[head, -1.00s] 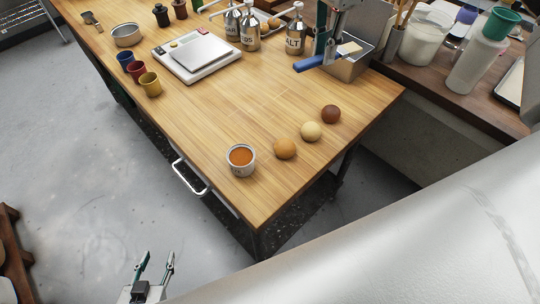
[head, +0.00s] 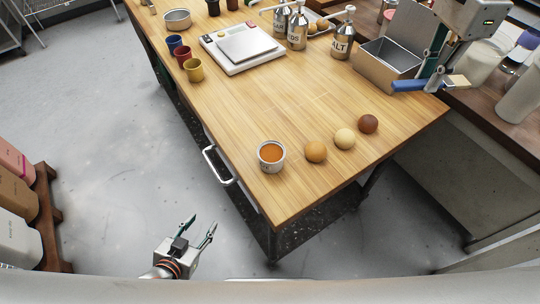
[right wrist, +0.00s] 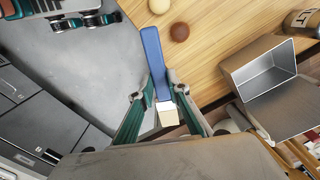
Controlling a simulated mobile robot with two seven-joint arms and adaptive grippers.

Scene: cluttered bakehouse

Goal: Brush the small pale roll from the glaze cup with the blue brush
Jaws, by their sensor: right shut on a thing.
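The small pale roll (head: 344,138) lies on the wooden table between an orange-brown roll (head: 316,152) and a dark brown roll (head: 368,124). The glaze cup (head: 271,155), a small pale cup of orange-brown glaze, stands left of them near the table edge. My right gripper (head: 428,82) is shut on the blue brush (head: 408,86), held level near the table's right edge, its pale bristles pointing right. The right wrist view shows the brush handle (right wrist: 152,50) between the fingers, with the pale roll (right wrist: 159,5) at the top edge. My left gripper (head: 202,226) is open and empty over the floor.
A metal tin (head: 388,60) stands just left of the brush. A scale (head: 242,48), coloured cups (head: 182,56) and metal bottles (head: 341,40) stand further back. The table between the scale and the rolls is clear. A darker counter (head: 480,110) adjoins on the right.

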